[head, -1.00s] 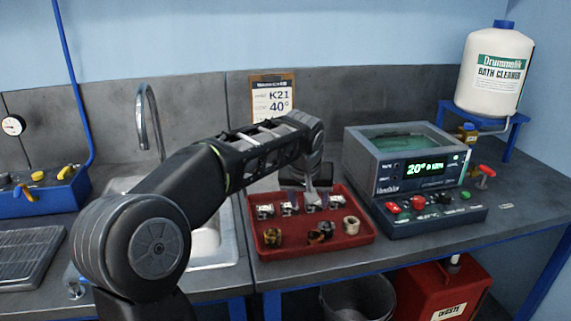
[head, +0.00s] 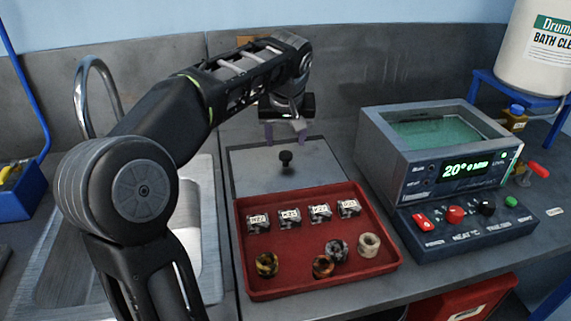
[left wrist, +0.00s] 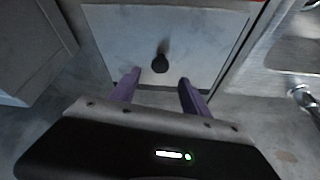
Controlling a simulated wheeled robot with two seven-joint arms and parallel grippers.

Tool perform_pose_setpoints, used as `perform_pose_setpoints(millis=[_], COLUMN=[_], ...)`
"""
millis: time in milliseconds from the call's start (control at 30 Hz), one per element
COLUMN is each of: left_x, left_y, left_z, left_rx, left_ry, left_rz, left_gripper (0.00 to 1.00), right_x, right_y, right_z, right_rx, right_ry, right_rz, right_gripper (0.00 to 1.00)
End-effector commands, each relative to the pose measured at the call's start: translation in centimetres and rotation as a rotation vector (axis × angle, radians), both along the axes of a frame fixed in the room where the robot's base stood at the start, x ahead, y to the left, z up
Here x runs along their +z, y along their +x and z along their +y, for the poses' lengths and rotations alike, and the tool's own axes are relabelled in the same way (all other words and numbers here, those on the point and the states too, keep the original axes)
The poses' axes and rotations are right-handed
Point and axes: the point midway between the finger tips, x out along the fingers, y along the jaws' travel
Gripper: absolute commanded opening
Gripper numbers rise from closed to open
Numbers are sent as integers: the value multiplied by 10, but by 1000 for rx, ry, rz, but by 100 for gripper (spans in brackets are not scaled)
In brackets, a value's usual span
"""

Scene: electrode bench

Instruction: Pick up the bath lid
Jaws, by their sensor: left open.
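The bath lid (head: 255,170) is a flat grey plate with a black knob (head: 286,158) in its middle. It lies on the bench behind the red tray. In the left wrist view the lid (left wrist: 205,35) shows at the top, its knob (left wrist: 160,63) just past the fingertips and roughly between them. My left gripper (head: 285,138) is open and empty, with purple fingers pointing down, above the lid's far part. In the left wrist view its fingers (left wrist: 158,80) are apart and do not touch the knob. My right gripper is not in view.
The red tray (head: 243,262) holds several labelled blocks and rings in front of the lid. The bath (head: 385,155), open with green liquid, stands to the right. A sink with a tap (head: 82,95) is at left. A bath cleaner drum (head: 530,70) stands at upper right.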

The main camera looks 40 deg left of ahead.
Motion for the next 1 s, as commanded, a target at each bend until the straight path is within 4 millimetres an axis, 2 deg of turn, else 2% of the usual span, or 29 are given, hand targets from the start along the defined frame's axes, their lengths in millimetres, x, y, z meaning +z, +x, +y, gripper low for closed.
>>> perform_pose_setpoints(millis=[267, 633, 1000], left_x=[-23, -28, -70], left_y=[7, 9, 23], left_z=[6, 8, 19], left_rx=[0, -1, 0], left_ry=[-1, 0, 0], left_rz=[2, 2, 4], left_gripper=[55, 55, 55], right_x=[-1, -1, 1], right_y=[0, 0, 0], right_z=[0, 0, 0], right_rx=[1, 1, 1], right_ry=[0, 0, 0], right_rz=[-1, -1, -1], right_gripper=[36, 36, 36])
